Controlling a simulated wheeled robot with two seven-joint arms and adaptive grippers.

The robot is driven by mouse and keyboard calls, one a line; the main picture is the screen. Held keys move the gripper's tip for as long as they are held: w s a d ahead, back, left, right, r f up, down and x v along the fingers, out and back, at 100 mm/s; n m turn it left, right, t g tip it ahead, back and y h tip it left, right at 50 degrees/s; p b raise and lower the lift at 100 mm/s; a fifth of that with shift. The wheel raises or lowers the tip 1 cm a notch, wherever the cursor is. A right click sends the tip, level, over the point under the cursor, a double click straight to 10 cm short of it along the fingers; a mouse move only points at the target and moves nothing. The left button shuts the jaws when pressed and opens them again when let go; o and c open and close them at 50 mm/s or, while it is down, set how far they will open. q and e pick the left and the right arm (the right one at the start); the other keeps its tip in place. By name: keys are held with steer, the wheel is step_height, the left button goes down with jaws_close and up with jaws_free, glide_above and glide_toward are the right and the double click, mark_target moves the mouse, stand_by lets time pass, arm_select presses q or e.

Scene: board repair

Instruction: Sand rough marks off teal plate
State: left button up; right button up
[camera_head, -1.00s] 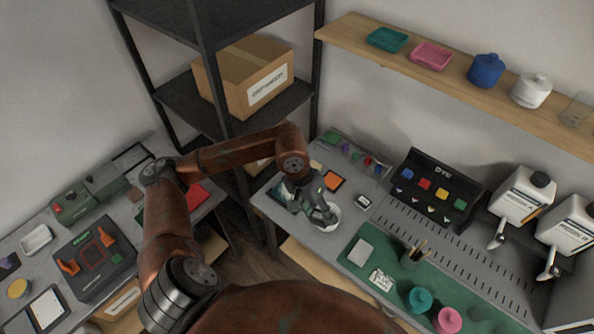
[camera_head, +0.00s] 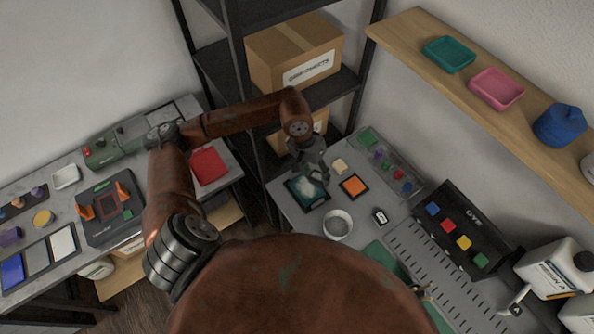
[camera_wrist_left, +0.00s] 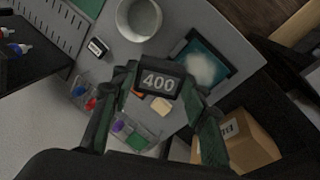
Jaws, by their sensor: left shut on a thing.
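The teal plate (camera_head: 318,201) lies in a dark frame near the left end of the right-hand bench. A pale, cloudy patch covers its middle. The plate also shows in the left wrist view (camera_wrist_left: 190,47), beyond the fingers. My left gripper (camera_head: 313,176) is just above and beside the plate in the head view. It is shut on a dark block labelled 400 (camera_wrist_left: 158,82), seen between its fingertips in the wrist view. The block looks apart from the plate there. My right gripper is not in view.
Beside the plate are a white bowl (camera_head: 338,224), an orange square in a dark frame (camera_head: 354,186), a beige block (camera_head: 340,166) and a small black-and-white block (camera_head: 381,216). A clear tray (camera_head: 385,165) holds coloured pieces. A dark shelf with boxes (camera_head: 296,58) stands behind.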

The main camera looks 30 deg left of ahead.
arm_select(q)
steer(key=a+f+y+p, duration=0.1)
steer(key=a+f+p, duration=0.1)
steer(key=f, duration=0.5)
steer(key=a+f+y+p, duration=0.1)
steer(key=a+f+p, duration=0.2)
steer(key=f+p, duration=0.2)
steer(key=shift+a+f+g+y, duration=0.2)
steer(key=shift+f+g+y, duration=0.2)
steer(key=shift+f, duration=0.45)
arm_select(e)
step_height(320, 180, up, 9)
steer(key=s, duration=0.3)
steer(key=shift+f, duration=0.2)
arm_select(q)
steer(key=shift+w, duration=0.1)
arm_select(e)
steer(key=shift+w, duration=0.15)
